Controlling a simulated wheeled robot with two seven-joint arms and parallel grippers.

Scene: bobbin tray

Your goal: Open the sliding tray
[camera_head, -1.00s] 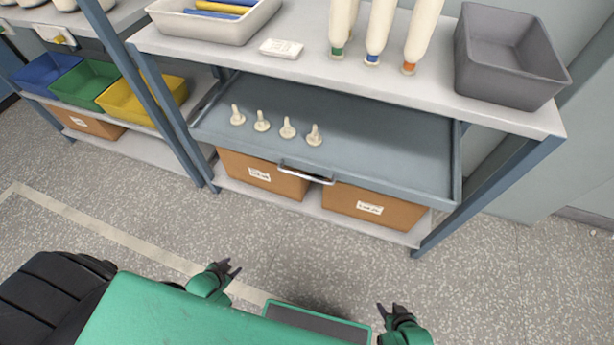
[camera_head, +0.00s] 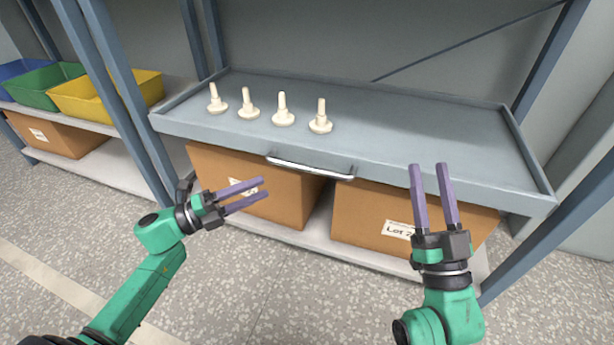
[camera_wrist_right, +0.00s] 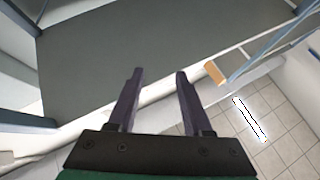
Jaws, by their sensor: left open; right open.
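The sliding tray (camera_head: 430,130) is a shallow grey-blue tray with a low rim, set in a shelf frame. A silver bar handle (camera_head: 310,168) runs across its front wall. Several cream bobbin-like pegs (camera_head: 283,110) stand upright in a row on its left half. My left gripper (camera_head: 265,188) is open and empty, just below and left of the handle, its fingers pointing right. My right gripper (camera_head: 429,166) is open and empty, right of the handle, fingers pointing up the picture in front of the tray's front wall. Its two fingers also show apart in the right wrist view (camera_wrist_right: 158,73).
Brown boxes, one on the left (camera_head: 250,190) and one on the right (camera_head: 385,215), stand on the lower shelf under the tray. Blue posts (camera_head: 540,245) flank the tray. Yellow (camera_head: 105,95) and green (camera_head: 45,88) bins sit at left. Open floor (camera_head: 290,290) lies in front.

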